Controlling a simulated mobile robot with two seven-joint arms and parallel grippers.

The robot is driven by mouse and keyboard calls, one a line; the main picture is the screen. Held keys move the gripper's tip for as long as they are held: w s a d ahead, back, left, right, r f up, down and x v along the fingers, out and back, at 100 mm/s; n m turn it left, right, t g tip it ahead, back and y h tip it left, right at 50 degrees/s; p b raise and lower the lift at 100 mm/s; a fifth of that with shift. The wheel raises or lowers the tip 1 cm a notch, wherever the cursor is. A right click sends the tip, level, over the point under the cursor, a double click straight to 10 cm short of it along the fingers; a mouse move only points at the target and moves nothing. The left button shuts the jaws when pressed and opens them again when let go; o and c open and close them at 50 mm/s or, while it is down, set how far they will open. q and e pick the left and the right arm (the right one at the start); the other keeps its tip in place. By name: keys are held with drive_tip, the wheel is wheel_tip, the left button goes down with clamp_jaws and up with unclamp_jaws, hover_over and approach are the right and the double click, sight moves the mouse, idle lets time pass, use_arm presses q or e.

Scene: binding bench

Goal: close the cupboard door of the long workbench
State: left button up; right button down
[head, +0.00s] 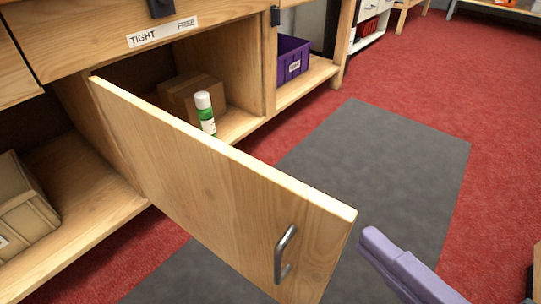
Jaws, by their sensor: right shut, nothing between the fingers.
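The cupboard door (215,190) of the long workbench (90,30) is a pale wooden panel, hinged at its left end and standing wide open out over the floor. Its grey metal handle (284,254) is near the free end, on the side facing me. My right gripper (374,243), lavender, is shut and empty just right of the door's free edge, with a small gap between them in the picture. My left gripper is not in view.
A purple bin (291,60) stands in the bay to the right, a beige box (22,205) on the left shelf. A grey mat (400,150) lies clear on red carpet.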

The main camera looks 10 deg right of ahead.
sight(303, 222)
drive_tip(key=s+a+f+n+y+b, duration=0.3)
drive_tip(key=s+f+n, duration=0.1)
use_arm(q)
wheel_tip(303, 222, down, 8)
drive_tip(key=b, duration=0.2)
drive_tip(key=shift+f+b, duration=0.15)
drive_tip(key=shift+b, duration=0.25)
use_arm(e)
drive_tip(key=shift+w+a+r, duration=0.1)
drive_tip(key=shift+w+a, duration=0.2)
drive_tip(key=shift+w, duration=1.65)
drive_tip(key=shift+w+a+f, duration=0.1)
drive_tip(key=shift+w+a, duration=0.15)
drive_tip(key=shift+w, duration=1.65)
drive_tip(key=shift+w+a+r, duration=0.1)
drive_tip(key=shift+w+a, duration=0.2)
drive_tip(key=shift+w, duration=1.65)
